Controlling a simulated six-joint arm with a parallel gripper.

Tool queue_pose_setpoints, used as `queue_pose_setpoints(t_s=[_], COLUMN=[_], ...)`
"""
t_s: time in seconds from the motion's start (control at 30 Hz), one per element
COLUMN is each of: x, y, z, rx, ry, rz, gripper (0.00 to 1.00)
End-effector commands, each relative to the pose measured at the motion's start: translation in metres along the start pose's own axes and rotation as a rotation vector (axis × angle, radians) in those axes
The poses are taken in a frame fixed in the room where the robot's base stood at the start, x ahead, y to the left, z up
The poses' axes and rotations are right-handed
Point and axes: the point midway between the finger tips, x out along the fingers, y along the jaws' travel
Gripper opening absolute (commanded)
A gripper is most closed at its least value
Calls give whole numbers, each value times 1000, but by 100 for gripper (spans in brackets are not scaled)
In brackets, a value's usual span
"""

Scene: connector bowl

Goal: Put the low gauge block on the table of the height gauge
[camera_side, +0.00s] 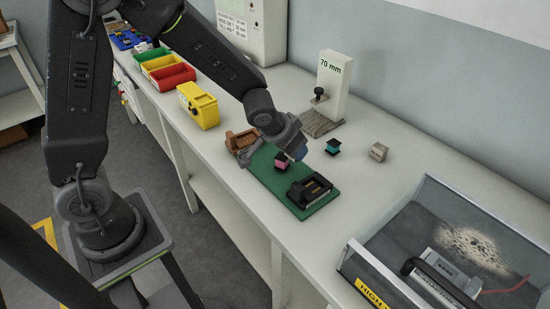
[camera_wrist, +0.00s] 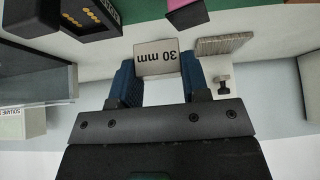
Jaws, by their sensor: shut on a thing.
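My gripper (camera_side: 296,151) is over the green board in the side view. In the wrist view its two blue fingers (camera_wrist: 158,72) are shut on a pale block marked 30 mm (camera_wrist: 157,58), whose label appears upside down. In the side view the arm and fingers mostly hide this block. A flat grey streaked slab (camera_side: 322,123) with a black knob (camera_side: 319,94) near it looks like the height gauge's table. The slab also shows in the wrist view (camera_wrist: 222,43), right of the held block and apart from it.
The green board (camera_side: 262,172) carries a black socket (camera_side: 309,190) and a pink block (camera_side: 281,163). A teal-and-black piece (camera_side: 333,147) and a small beige block (camera_side: 378,152) stand right of my gripper. An open grey bin (camera_side: 395,238) is at the front right.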

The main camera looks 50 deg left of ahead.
Motion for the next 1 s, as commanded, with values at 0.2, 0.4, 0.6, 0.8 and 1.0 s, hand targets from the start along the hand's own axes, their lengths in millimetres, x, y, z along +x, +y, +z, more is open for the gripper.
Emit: queue_pose_setpoints(t_s=[0.2,0.4,0.6,0.8,1.0], x=[-24,-48,-37,-17,-8], y=[-32,-64,-114,-212,-303], z=[-33,-56,-71,-84,-78], rx=[-110,-222,-309,-445,-559], ry=[15,8,1,0,2], rz=[-74,-141,-195,-281,-354], gripper=[11,11,11,11,11])
